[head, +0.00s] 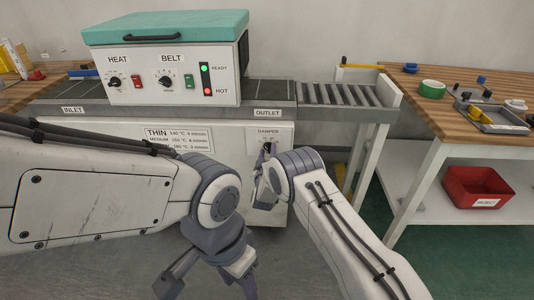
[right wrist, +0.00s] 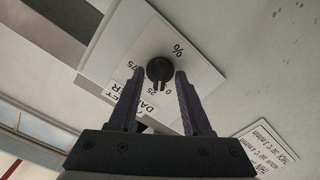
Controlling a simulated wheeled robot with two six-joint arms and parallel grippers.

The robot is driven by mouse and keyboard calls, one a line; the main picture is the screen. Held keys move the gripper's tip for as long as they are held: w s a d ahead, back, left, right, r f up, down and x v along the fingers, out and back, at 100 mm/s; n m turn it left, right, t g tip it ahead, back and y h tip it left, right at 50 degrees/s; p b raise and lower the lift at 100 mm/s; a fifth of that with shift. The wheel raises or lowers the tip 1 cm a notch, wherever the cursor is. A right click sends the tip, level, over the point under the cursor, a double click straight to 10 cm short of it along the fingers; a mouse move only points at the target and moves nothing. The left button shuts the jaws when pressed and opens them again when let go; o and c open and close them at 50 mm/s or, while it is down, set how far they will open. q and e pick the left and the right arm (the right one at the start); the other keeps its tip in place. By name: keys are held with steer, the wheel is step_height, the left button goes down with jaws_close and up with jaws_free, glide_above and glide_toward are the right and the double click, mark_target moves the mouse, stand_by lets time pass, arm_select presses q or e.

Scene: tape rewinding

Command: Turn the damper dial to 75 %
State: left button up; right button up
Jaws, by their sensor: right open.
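The damper dial is a small black knob (right wrist: 159,69) on a white plate marked 0, 25, 75 and % (right wrist: 200,65). In the head view the DAMPER plate (head: 268,131) is on the front of the white machine, below the OUTLET label, partly hidden by my gripper. My right gripper (right wrist: 159,74) is open, with one finger on each side of the knob and a gap on both sides. I cannot tell which mark the knob points to. My right gripper also shows in the head view (head: 267,155). My left gripper (head: 211,286) hangs low and empty, fingers apart.
The machine (head: 170,85) has a teal lid, HEAT and BELT knobs and lit green and red lamps. A roller outfeed (head: 345,95) is at its right. A wooden bench (head: 440,85) with tools and a red bin (head: 478,187) stand further right.

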jaws_close()
steer(key=shift+m, duration=0.4)
steer(key=m+b, duration=0.2)
steer(key=m, duration=0.2)
steer(key=shift+f+m, duration=0.1)
steer(key=shift+m, duration=0.3)
steer(key=m+b, duration=0.2)
steer(key=m, duration=0.2)
steer(key=shift+m, duration=0.3)
steer(key=m+b, duration=0.2)
steer(key=m, duration=0.2)
steer(key=shift+d+m+b, duration=0.1)
steer(key=shift+m+b, duration=1.15)
steer(key=shift+m, duration=1.15)
